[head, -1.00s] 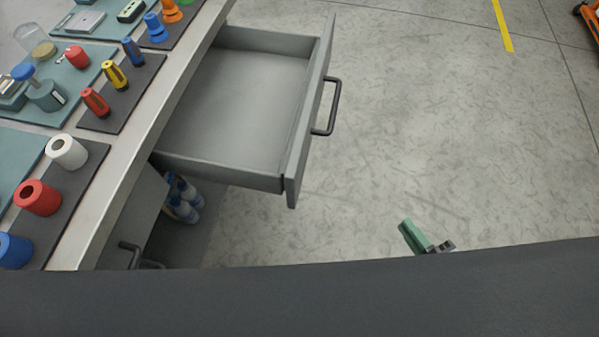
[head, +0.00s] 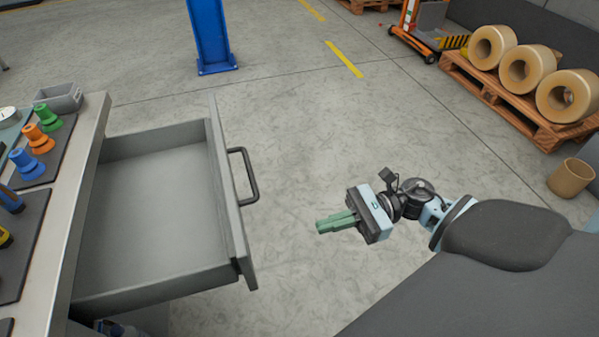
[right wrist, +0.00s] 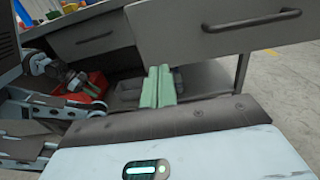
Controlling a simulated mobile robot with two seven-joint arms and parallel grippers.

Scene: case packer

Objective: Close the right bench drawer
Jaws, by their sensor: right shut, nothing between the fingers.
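The right bench drawer (head: 160,215) is pulled well out from the bench, and its inside is empty. Its grey front carries a dark bar handle (head: 246,176) on the right side in the head view. The drawer front (right wrist: 175,35) and handle (right wrist: 252,20) also show at the upper right of the right wrist view. My right gripper (head: 320,227) is to the right of the handle, apart from it, with its green fingers pointing left towards the drawer front. The fingers (right wrist: 157,84) are together with nothing between them. My left gripper is not seen in the head view.
The bench top (head: 62,215) at left holds coloured parts and a grey bin (head: 60,97). A blue post (head: 211,38) stands behind the drawer. A pallet with rolls (head: 525,66) and a brown cylinder (head: 571,178) are at right. The floor between drawer and pallet is clear.

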